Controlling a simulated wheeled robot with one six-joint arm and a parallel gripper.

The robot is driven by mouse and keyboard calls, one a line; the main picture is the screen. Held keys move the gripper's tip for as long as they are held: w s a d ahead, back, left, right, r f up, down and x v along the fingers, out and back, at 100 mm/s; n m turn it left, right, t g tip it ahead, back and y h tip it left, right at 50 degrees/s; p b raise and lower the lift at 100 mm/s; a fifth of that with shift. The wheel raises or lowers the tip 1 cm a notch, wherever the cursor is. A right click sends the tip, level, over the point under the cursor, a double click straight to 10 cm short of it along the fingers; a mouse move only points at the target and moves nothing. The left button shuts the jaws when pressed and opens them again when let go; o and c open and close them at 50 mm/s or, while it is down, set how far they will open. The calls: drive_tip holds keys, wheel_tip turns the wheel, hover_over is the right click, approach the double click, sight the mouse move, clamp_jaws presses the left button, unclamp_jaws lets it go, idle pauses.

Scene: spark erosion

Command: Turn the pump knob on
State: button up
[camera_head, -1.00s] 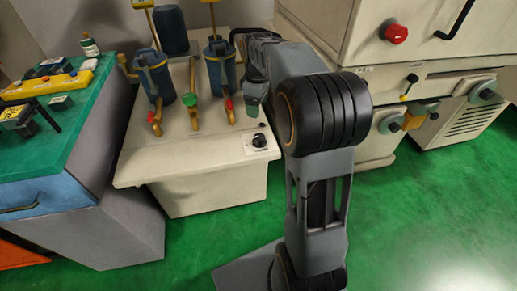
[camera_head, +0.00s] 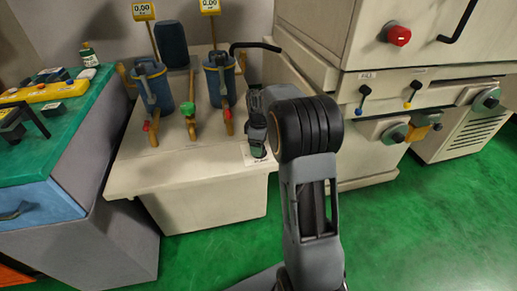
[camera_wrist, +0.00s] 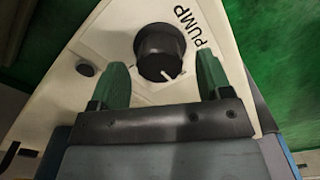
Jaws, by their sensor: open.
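The pump knob (camera_wrist: 157,48) is a round black dial with a white pointer line, on a cream panel beside the printed word PUMP. In the wrist view the pointer aims down and slightly right. My gripper (camera_wrist: 161,60) is open, with one green finger on each side of the knob and some space showing at both sides. The fingers do not visibly touch it. In the head view my gripper (camera_head: 257,145) is over the front right corner of the cream tank unit (camera_head: 200,205) and hides the knob.
Blue filter canisters (camera_head: 152,88) with several coloured valve handles stand on the tank unit, left of my arm. A cream machine (camera_head: 420,45) with a red button (camera_head: 399,36) stands at the right. A green-topped bench (camera_head: 65,125) is at the left.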

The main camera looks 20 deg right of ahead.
drive_tip(key=shift+f, duration=0.6)
drive_tip(key=c, duration=0.9)
